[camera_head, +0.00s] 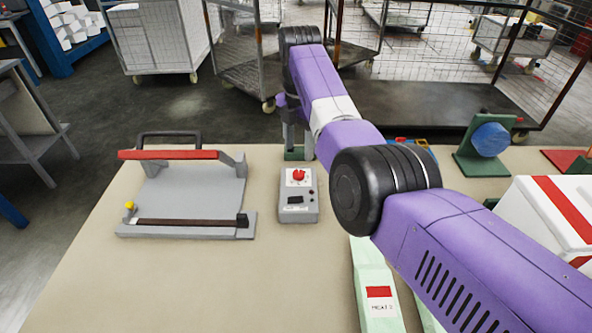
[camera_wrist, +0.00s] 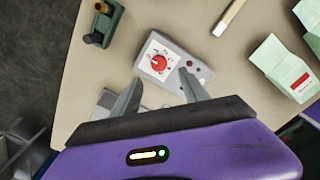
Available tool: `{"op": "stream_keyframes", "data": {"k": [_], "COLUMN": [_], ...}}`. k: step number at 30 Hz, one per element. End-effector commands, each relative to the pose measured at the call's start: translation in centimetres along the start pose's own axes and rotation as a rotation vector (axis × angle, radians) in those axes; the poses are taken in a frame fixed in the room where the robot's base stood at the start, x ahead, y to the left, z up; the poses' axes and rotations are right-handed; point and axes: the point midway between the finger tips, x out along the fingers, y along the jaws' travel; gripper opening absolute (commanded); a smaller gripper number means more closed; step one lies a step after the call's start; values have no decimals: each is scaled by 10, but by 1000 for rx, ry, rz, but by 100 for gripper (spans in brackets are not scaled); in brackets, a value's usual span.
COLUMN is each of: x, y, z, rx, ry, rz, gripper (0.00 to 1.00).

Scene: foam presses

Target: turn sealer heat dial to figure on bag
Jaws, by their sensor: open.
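The heat dial is a red knob (camera_head: 298,176) on the white face of a small grey control box (camera_head: 296,213), right of the sealer. The sealer (camera_head: 195,188) is grey with a raised red-fronted arm. A pale green bag (camera_head: 368,262) carries a red patch and a label reading "HEAT" with a figure too small to read surely. My gripper (camera_wrist: 160,77) is open and empty. In the wrist view the red knob (camera_wrist: 158,64) shows just beyond and between the fingertips, apart from them. The scale marks around the knob are too small to read.
A dark green stand (camera_wrist: 103,24) is at the table's edge in the wrist view. A white box with a red stripe (camera_head: 548,222) and a green stand with a blue disc (camera_head: 490,139) are at right. The table front left is clear.

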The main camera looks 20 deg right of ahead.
Motion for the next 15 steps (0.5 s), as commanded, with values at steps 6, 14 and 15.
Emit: {"op": "stream_keyframes", "data": {"k": [6, 14, 15], "x": [16, 56, 62], "y": [0, -1, -1], "z": [0, 0, 0], "rx": [0, 0, 0], "ry": [3, 2, 2], "rz": [-2, -3, -2], "gripper": [52, 52, 52]}}
